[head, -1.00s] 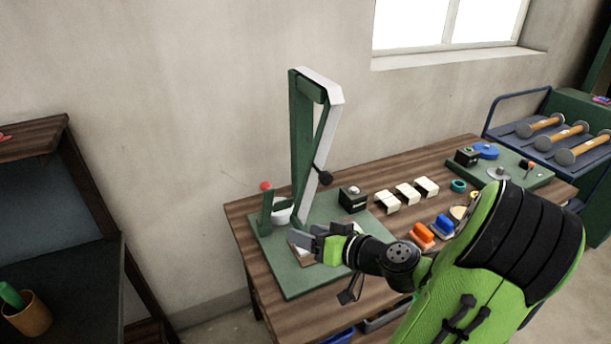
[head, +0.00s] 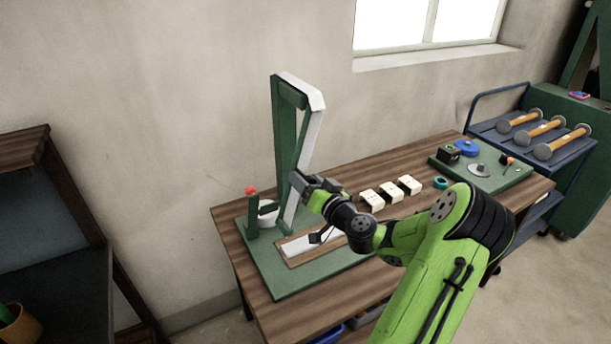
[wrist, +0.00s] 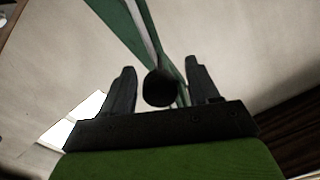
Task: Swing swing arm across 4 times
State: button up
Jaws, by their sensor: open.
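The swing arm is a tall white bar (head: 308,128) beside a green upright frame (head: 285,135) on a green base board (head: 262,270). It leans down toward the board. My gripper (head: 299,184) is at the lower part of the bar. In the wrist view my gripper (wrist: 160,68) is open, with a round black knob (wrist: 159,89) between its two dark fingers. The fingers stand apart from the knob on both sides in that picture. In the head view the knob is hidden by my gripper.
A short green post with a red ball (head: 250,191) stands left of the frame. A pale strip on wood (head: 300,243) lies on the board. White blocks (head: 391,193) sit to the right on the wooden table. A blue cart with hammers (head: 541,130) stands beyond. The wall is behind.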

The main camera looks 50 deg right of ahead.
jog(key=shift+w+d, duration=0.1)
jog(key=shift+w, duration=0.4)
grip_shut()
jog(key=shift+f, duration=0.1)
